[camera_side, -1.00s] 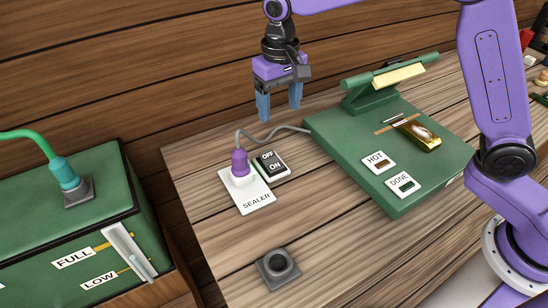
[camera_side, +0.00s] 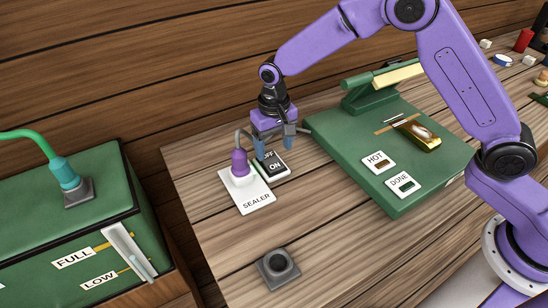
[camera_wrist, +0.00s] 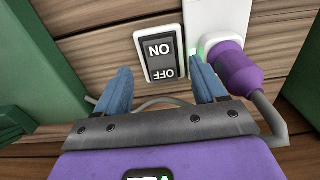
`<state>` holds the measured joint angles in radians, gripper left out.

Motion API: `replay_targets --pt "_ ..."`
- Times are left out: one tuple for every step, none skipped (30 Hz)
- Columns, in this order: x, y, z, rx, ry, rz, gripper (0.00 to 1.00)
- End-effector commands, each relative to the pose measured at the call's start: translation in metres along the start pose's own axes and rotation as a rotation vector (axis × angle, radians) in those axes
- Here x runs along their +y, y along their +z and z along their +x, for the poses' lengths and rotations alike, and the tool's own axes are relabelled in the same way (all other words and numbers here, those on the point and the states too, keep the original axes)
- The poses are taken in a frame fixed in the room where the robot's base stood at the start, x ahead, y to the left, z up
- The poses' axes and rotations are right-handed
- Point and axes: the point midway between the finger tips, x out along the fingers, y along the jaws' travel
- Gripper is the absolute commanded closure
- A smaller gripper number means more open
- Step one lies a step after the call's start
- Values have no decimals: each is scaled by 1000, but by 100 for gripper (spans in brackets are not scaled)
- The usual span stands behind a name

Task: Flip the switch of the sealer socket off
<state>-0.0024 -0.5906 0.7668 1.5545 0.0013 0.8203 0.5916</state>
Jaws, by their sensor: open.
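The switch (camera_side: 274,165) is a black rocker marked OFF and ON in a white frame, lying on the table beside the white SEALER socket plate (camera_side: 254,200). A purple plug (camera_side: 240,163) stands in the socket, with a green glow at its base. My gripper (camera_side: 274,150) is open and empty, pointing down just over the OFF end of the switch and partly hiding it. In the wrist view the switch (camera_wrist: 160,52) shows upside down, beyond and between my blue fingertips (camera_wrist: 158,75). I cannot tell whether the fingers touch it.
The green sealer machine (camera_side: 400,150), with HOT and DONE labels, stands close on the right. A grey cable (camera_wrist: 165,101) runs from the plug behind my fingers. A grey empty holder (camera_side: 278,266) sits at the front. A green FULL/LOW box (camera_side: 60,230) is at left.

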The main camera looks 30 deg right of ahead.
Motion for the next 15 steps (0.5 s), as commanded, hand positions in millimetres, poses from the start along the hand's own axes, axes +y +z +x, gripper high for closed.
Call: replay_targets --pt "1 0 10 -3 2 1 30" --pt "1 0 15 -3 2 2 30" --pt "1 0 21 -2 1 1 30" --pt "1 0 25 -2 1 1 30" --pt "0 0 29 -2 1 1 30" --pt "0 0 33 -1 0 0 30" --pt "0 0 36 -1 0 0 30" --pt "0 0 39 -1 0 0 30" --pt "0 0 42 0 0 0 30" --pt "0 0 44 0 -1 1 30" --pt "0 0 45 1 -1 1 30" --pt "0 0 47 1 -1 1 30" --pt "0 0 47 1 -1 1 30" --pt "0 0 48 1 -2 1 30" --pt "0 0 48 2 -2 1 30"
